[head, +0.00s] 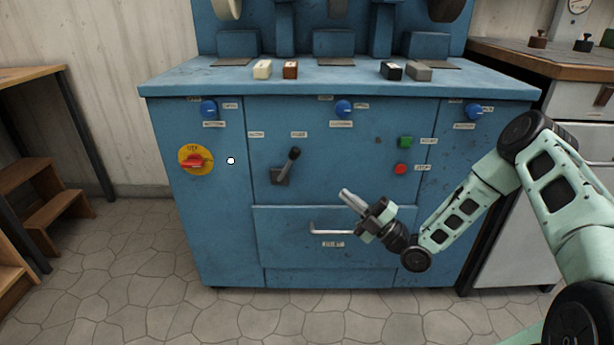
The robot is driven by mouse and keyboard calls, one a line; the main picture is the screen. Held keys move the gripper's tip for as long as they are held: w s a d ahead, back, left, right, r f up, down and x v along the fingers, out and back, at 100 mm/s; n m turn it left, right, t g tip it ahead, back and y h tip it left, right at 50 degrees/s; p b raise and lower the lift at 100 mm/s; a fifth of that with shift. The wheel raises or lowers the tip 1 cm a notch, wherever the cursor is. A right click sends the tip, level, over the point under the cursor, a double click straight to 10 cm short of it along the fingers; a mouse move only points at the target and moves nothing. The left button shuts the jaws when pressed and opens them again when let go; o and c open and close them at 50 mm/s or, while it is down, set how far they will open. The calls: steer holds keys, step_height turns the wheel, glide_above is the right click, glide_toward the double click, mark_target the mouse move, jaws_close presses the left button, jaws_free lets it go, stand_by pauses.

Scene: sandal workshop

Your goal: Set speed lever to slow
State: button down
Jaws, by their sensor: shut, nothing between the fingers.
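The speed lever (288,166) is a dark lever on the blue machine's front panel. It tilts up and to the right from its grey base, with its black knob toward the right-hand of two small labels above it. The label lettering is too small to read. My gripper (346,196) is shut and empty, in front of the panel, to the right of and below the lever. It points left and up and appears apart from the lever.
The blue machine (225,235) has a red rotary switch on a yellow disc (194,159), several blue knobs, a green button (405,142) and a red button (400,169). A drawer handle (330,228) lies below my gripper. Wooden steps (55,212) stand left; the tiled floor in front is clear.

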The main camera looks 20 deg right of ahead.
mark_target(287, 166)
steer(key=shift+s+d, duration=0.1)
steer(key=shift+d, duration=0.1)
steer(key=b+x, duration=0.2)
steer(key=x, duration=1.2)
steer(key=shift+b, duration=0.35)
steer(key=shift+r, duration=0.1)
